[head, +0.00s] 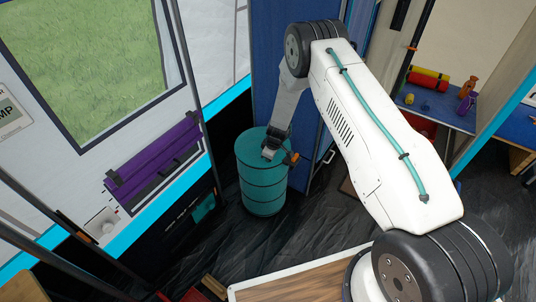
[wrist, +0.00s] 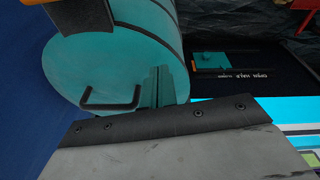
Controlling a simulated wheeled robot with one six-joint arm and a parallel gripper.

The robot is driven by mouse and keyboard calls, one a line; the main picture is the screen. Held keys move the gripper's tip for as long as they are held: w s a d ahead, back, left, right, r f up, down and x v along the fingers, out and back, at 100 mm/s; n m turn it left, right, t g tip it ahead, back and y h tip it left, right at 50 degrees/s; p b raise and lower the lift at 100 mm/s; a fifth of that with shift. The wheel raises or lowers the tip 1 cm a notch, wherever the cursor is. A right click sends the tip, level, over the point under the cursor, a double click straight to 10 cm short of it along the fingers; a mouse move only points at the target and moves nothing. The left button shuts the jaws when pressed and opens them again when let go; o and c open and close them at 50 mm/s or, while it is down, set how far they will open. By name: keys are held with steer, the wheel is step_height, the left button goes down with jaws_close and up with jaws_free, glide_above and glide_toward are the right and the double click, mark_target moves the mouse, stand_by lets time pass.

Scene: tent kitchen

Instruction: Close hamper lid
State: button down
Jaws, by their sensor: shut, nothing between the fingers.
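My gripper (head: 270,152) points down at the lid, shut and empty. It covers part of the lid, and I cannot tell whether it touches.
A blue panel (head: 262,80) stands close behind the hamper. A purple roll (head: 152,160) hangs on the wall to the left. A blue shelf (head: 440,104) with bottles and rolls is at the right. Dark floor (head: 225,240) in front of the hamper is clear.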

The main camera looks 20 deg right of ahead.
steer(key=shift+d+f, duration=0.2)
steer(key=shift+f, duration=0.2)
steer(key=shift+d, duration=0.1)
steer(key=s+d+r, duration=0.4)
steer(key=s+d, duration=0.2)
steer(key=s, duration=0.3)
steer(key=shift+r, duration=0.25)
steer(key=shift+d, duration=0.1)
stand_by(0.3)
